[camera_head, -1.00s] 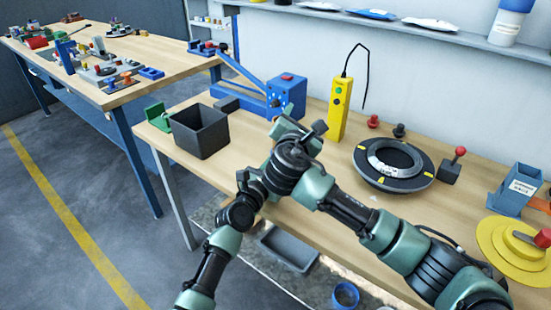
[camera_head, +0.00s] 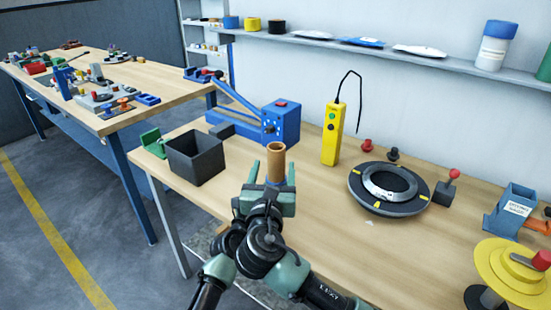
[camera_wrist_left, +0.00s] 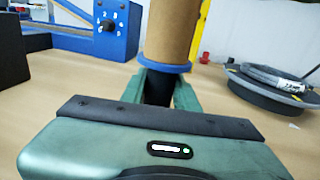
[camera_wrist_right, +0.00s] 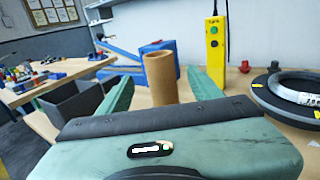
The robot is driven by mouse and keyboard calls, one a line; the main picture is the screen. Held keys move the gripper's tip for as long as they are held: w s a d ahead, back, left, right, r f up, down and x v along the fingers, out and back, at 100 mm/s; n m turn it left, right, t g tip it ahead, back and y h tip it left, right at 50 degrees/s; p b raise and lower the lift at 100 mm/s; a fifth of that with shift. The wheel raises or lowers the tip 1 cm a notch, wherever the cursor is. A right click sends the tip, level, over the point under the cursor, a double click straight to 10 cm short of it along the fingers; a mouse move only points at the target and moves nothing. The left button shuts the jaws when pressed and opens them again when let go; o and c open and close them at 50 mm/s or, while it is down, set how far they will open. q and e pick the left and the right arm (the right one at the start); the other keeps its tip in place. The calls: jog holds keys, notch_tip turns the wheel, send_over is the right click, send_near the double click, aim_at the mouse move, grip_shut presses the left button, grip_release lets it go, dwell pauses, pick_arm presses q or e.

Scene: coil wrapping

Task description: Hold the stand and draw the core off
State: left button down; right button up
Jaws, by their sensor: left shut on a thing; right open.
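A brown tubular core (camera_head: 276,162) stands upright on a stand with a blue flange (camera_wrist_left: 165,64) and a dark post (camera_wrist_left: 158,92). My left gripper (camera_wrist_left: 160,88) is shut on the stand's post, just under the flange. In the head view it is mostly hidden below the right one. My right gripper (camera_wrist_right: 160,92) is open, with one finger on each side of the core (camera_wrist_right: 161,72) and visible gaps between. In the head view the right fingers (camera_head: 270,192) are low around the core. The stand's foot is hidden.
A dark open bin (camera_head: 196,158) stands left of the grippers, with a blue machine (camera_head: 281,122) behind. A yellow control box (camera_head: 333,133) stands at the back. A dark ring (camera_head: 390,187) lies to the right. Yellow discs (camera_head: 505,270) stand at the front right.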

aim_at(275, 159)
jog(key=w, duration=0.6)
jog(key=shift+w+d, duration=0.2)
jog(key=shift+d, duration=0.1)
grip_shut()
